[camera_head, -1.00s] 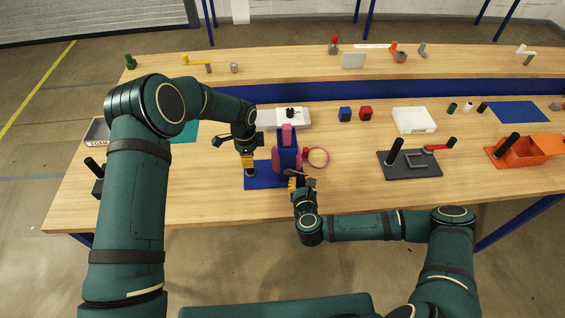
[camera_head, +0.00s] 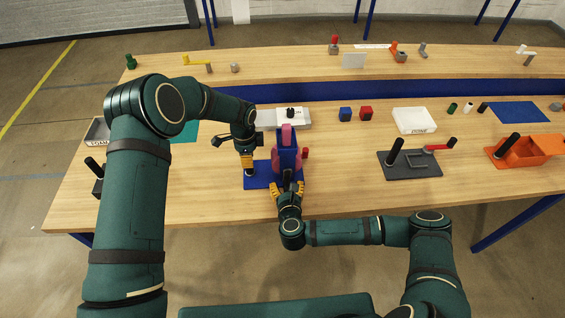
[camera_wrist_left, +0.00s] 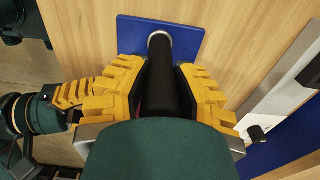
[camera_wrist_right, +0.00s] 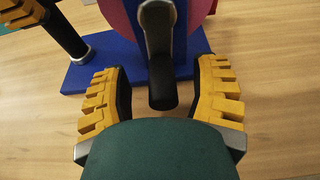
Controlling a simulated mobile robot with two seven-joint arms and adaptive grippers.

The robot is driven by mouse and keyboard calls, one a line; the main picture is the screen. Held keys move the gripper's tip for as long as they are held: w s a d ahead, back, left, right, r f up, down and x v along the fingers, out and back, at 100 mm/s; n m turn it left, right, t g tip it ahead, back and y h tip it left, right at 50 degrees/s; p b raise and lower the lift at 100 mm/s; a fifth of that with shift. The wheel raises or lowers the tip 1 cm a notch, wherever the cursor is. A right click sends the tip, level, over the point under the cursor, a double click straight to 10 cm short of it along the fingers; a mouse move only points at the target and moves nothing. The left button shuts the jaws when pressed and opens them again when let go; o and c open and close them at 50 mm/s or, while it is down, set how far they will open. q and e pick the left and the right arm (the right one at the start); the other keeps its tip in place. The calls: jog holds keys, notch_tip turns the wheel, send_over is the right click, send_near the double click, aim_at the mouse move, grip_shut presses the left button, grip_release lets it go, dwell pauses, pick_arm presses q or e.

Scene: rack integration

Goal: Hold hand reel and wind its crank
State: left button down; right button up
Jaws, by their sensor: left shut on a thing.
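The hand reel has a blue base (camera_head: 262,180), a blue upright frame (camera_head: 288,150) and a pink spool (camera_head: 277,160). My left gripper (camera_head: 248,164) is shut on the reel's upright black handle (camera_wrist_left: 162,70), which stands on the left part of the base. My right gripper (camera_head: 288,187) is open at the front of the reel. In the right wrist view, the dark crank arm (camera_wrist_right: 158,35) hangs down with its black knob (camera_wrist_right: 163,92) between the open fingers (camera_wrist_right: 162,98), with gaps on both sides. The spool is partly hidden behind the frame.
Bare table lies just right of the reel.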

pick_arm(q)
jog(key=shift+d, duration=0.15)
jog(key=c, duration=0.8)
grip_release()
jog(key=shift+o, duration=0.2)
pick_arm(e)
jog(key=v, duration=1.2)
